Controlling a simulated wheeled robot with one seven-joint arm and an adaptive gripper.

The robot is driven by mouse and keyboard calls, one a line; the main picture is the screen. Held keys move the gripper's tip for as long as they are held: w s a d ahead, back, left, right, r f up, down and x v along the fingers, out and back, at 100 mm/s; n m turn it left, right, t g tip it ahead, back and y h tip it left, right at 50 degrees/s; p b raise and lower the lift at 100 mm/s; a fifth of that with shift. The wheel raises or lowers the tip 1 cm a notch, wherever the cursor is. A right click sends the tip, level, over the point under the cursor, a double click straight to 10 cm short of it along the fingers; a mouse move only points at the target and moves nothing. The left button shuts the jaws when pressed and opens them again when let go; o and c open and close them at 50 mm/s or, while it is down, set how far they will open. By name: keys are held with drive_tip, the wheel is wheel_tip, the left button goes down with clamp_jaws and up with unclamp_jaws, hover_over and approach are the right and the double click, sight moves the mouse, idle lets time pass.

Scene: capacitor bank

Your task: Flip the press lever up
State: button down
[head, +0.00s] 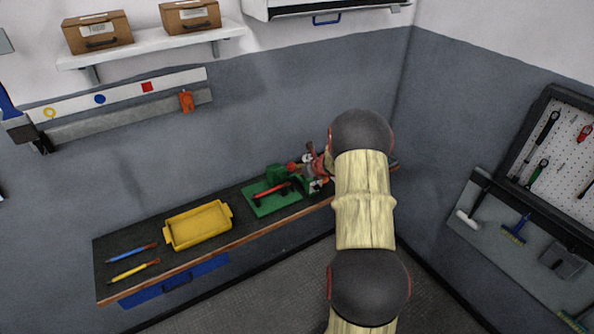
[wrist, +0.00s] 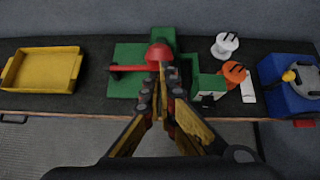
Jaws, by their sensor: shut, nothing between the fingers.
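The press (head: 262,207) is a green base plate with a taller green block behind it; it also shows in the wrist view (wrist: 122,88). Its red lever (head: 274,190) lies low and near level across the plate. In the wrist view the red lever bar (wrist: 125,68) runs left from around the fingertips, with a red rounded knob (wrist: 158,53) just beyond them. My gripper (wrist: 160,72) is shut and empty, its tips over the right part of the press. I cannot tell whether they touch the lever. In the head view my arm partly covers the gripper.
A yellow tray (head: 200,226) and two pen-like tools (head: 132,252) lie left on the dark bench (head: 110,284). Right of the press in the wrist view are a green block (wrist: 209,88), a white spool-like part (wrist: 226,44), an orange one (wrist: 235,72) and a blue box (wrist: 288,90).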

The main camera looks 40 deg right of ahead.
drive_tip(key=v, duration=1)
drive_tip(key=shift+w+r, duration=0.2)
drive_tip(key=shift+r, duration=0.3)
drive_tip(key=shift+s+r, duration=0.1)
drive_tip(key=s+a+f+m+g+b, duration=0.1)
drive_tip(key=s+a+m+b, duration=0.6)
drive_tip(key=a, duration=0.8)
drive_tip(key=s+a+f+m+g+y+b, duration=0.1)
drive_tip(key=s+a+f+m+b, duration=0.1)
drive_tip(key=s+a+m+b, duration=0.6)
drive_tip(key=s+a+f+m+g+y+b, duration=0.1)
drive_tip(key=s+a+f+m+g+b, duration=0.1)
drive_tip(key=s+a+m+b, duration=0.5)
drive_tip(key=s+a+m, duration=0.3)
drive_tip(key=a+m, duration=0.3)
drive_tip(key=a, duration=0.2)
drive_tip(key=s+a+m, duration=0.2)
drive_tip(key=a+m, duration=0.4)
drive_tip(key=a, duration=0.3)
drive_tip(key=shift+s+f+b, duration=0.25)
drive_tip(key=shift+s+b, duration=0.05)
drive_tip(key=shift+s, duration=0.1)
